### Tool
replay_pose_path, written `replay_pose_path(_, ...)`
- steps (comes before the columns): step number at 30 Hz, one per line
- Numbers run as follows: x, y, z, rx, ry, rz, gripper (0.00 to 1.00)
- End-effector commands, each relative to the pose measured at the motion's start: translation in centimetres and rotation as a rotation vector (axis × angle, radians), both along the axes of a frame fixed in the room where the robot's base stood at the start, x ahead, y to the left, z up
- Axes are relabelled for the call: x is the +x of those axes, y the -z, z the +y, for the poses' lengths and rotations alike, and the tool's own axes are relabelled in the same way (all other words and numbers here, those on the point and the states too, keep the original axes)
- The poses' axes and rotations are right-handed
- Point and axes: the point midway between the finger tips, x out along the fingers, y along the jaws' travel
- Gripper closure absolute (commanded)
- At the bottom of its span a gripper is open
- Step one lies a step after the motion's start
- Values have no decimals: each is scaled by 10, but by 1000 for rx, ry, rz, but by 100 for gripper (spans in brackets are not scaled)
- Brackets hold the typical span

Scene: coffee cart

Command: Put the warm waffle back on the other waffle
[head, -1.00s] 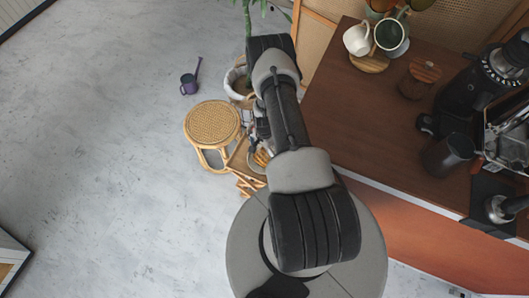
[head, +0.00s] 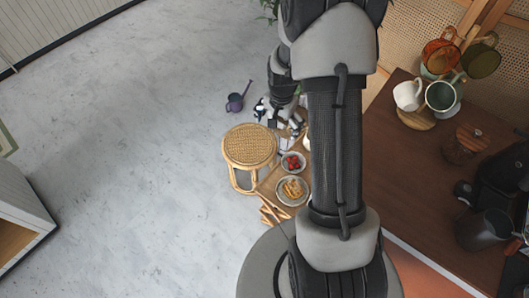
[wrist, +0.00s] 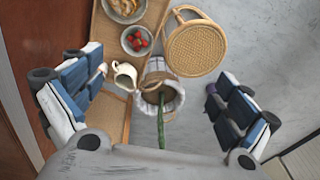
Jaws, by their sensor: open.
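Golden waffle pieces (head: 292,187) lie on a grey plate (head: 283,200) on a small wooden side table. In the wrist view the waffle pieces (wrist: 124,5) and the plate (wrist: 138,17) are cut by the top edge. I cannot tell the two waffles apart or which is warm. In the head view my gripper (head: 281,116) is beyond the plate, near the table's far end, partly hidden by my arm.
A bowl of strawberries (wrist: 137,40) and a white jug (wrist: 125,74) stand on the side table (wrist: 106,40). A woven stool (wrist: 196,47) is beside it. A counter (head: 410,170) with mugs is at right; open floor is at left.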

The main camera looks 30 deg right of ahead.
Motion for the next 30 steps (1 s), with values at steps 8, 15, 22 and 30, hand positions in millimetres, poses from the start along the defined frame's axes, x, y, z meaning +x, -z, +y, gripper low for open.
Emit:
replay_pose_path(8, -35, -151, 74, -70, -349, -83, 4)
replay_pose_path(15, -108, -231, 131, -135, -641, -146, 4)
replay_pose_path(22, -185, -263, 167, -196, -890, -203, 4)
replay_pose_path(30, -224, -266, 179, -230, -1019, -229, 4)
